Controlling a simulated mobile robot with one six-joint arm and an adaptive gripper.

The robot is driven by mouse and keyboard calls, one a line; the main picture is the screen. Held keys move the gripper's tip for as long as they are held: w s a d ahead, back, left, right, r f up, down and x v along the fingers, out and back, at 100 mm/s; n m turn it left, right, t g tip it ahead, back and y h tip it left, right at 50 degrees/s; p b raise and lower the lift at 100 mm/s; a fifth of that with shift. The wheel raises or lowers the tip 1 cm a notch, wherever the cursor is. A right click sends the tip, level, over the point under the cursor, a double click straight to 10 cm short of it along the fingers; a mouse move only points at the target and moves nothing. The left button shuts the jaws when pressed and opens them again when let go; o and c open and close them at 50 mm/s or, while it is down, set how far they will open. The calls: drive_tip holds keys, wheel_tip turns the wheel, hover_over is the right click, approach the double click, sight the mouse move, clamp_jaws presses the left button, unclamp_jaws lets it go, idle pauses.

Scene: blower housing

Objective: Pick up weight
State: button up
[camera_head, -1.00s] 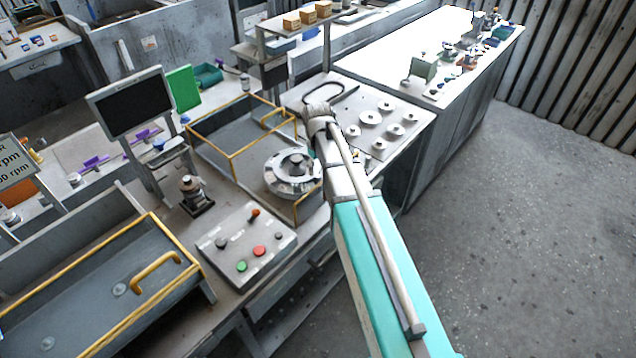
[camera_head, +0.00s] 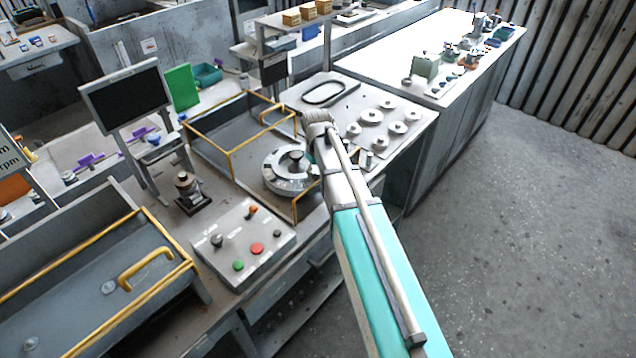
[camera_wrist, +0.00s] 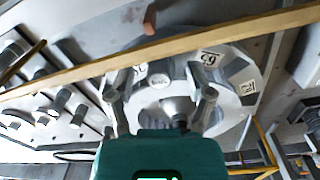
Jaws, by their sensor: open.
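Several round grey weights with knobs, one of them a disc (camera_head: 371,116), sit on a pale panel (camera_head: 345,82) right of the yellow-framed bay in the head view. Weights (camera_wrist: 55,102) also show at the left of the wrist view. Which weight the task means is not marked. My gripper (camera_wrist: 160,95) is open in the wrist view, its two fingers apart in front of a round grey rotor disc (camera_wrist: 232,65) with number labels. Nothing is visibly held. In the head view my arm hides the gripper; the rotor disc (camera_head: 280,180) lies just left of my arm.
A yellow rail (camera_wrist: 230,30) crosses the wrist view near the fingers; the yellow frame (camera_head: 232,155) stands around the bay. A button box (camera_head: 240,245), a monitor (camera_head: 125,97) and a yellow-handled tray (camera_head: 70,290) are on the left. The floor at right is clear.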

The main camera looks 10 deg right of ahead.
drive_tip(key=shift+f, duration=0.2)
idle(0.5)
clamp_jaws()
